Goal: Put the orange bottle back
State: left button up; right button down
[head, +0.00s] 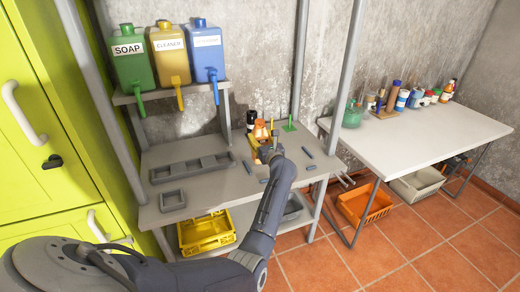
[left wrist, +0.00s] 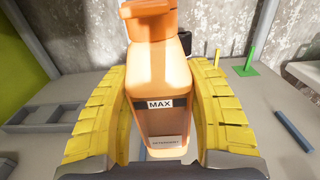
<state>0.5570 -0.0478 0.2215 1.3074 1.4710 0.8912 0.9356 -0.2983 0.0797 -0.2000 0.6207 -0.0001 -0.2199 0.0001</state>
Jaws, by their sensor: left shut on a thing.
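The orange bottle (left wrist: 160,80) stands upright between the two yellow fingers of my left gripper (left wrist: 160,112) in the left wrist view. It bears a "MAX" label and a lower label. The fingers are shut on its sides. In the head view the bottle (head: 261,130) shows at the back of the grey workbench, with my left gripper (head: 266,146) around it and partly hiding it. I cannot tell whether its base touches the bench top. My right gripper is not in view.
A black bottle (head: 251,120) stands close behind. A grey divided tray (head: 192,169) lies left on the grey bench (head: 228,185). A green stand (head: 289,126) is to the right. Soap, cleaner and blue dispensers (head: 206,52) sit on a shelf above left. A white table (head: 420,130) with several bottles stands right.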

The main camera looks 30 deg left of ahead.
pick_arm(q)
jog(key=shift+f, duration=2.65)
jog(key=shift+f, duration=0.1)
jog(key=o, duration=1.5)
jog(key=shift+f, duration=0.1)
jog(key=shift+o, duration=0.2)
